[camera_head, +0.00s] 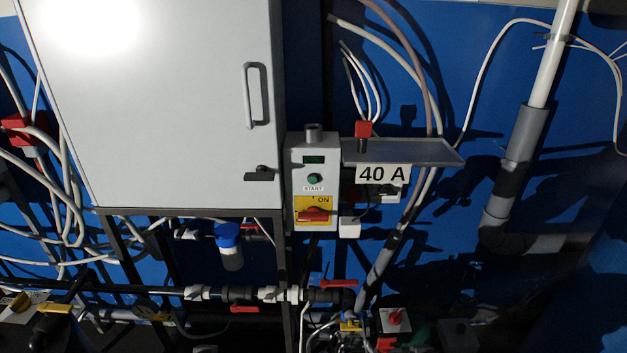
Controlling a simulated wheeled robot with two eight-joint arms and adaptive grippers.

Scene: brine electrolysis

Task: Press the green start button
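The green start button (314,179) is a small round button on the front of a light grey control box (301,208), with a "START" label under it. A small dark display (314,160) sits above the button. Below it is a yellow plate with a red rotary switch (314,214) marked "ON". Nothing covers the button. Neither of my grippers shows in the head view.
A large grey cabinet (170,110) with a handle (257,96) stands left of the box. A grey shelf (410,152) with a "40 A" sign (382,174) juts out at the right. Pipes and red-handled valves (338,283) run below. Loose cables hang on the blue wall.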

